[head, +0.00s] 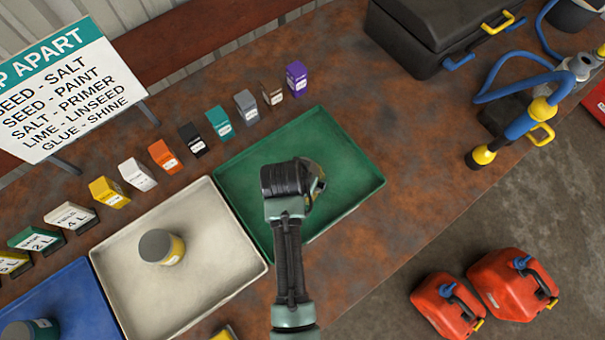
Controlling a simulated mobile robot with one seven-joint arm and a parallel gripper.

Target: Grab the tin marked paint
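A grey-lidded tin with a yellow label (161,247) stands in the cream tray (205,297). Another tin (38,329), with a dark label, is in the blue tray (75,290) and is cut by the bottom left edge. I cannot read either label, so I cannot tell which tin is marked paint. My gripper (316,183) is over the green tray (348,170), right of the cream tray. My wrist hides its fingers and whatever is directly beneath.
A sign (65,85) pairs goods, including seed and paint. Several coloured boxes, such as the orange one (164,156), line the trays' back edge. A black case (430,35) and blue-hosed pump (518,122) stand right. Red cans (512,284) are beyond the table edge.

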